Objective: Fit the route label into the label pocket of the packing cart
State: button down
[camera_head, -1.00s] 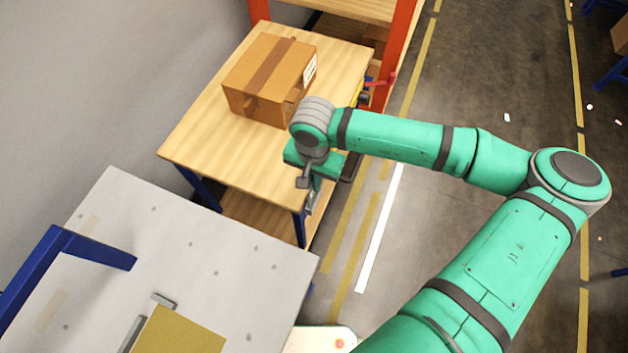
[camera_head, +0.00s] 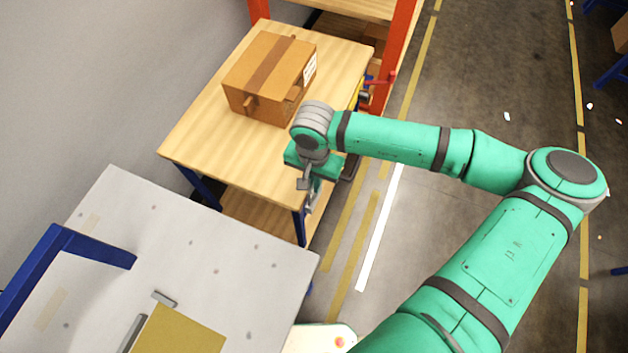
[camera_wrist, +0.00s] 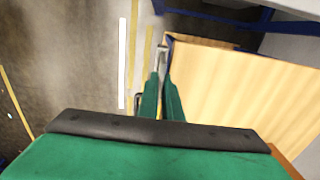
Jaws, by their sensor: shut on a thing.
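The packing cart (camera_head: 215,140) has a pale wooden top, a lower shelf and blue legs. It also fills the right of the wrist view (camera_wrist: 240,85). My gripper (camera_head: 313,188) is at the cart's near right corner, beside its side edge. In the wrist view my gripper (camera_wrist: 162,80) has its two green fingers close together. They are shut on a thin pale grey piece (camera_wrist: 161,60), which looks like the route label. It lies close along the cart's edge. I cannot tell whether it touches the cart or sits in the label pocket, which I cannot make out.
A taped cardboard box (camera_head: 268,75) stands on the cart top. A grey table (camera_head: 220,260) with a blue frame (camera_head: 60,250) and a mustard-coloured panel (camera_head: 180,333) is at the lower left. An orange-framed shelf (camera_head: 395,50) stands behind. Floor to the right is mostly clear.

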jog(key=shift+f, duration=1.95)
jog(key=c, duration=1.9)
grip_release()
jog(key=shift+o, duration=0.2)
notch_tip(320, 180, up, 11)
jog(key=shift+f, duration=0.1)
jog(key=shift+s+f, duration=0.1)
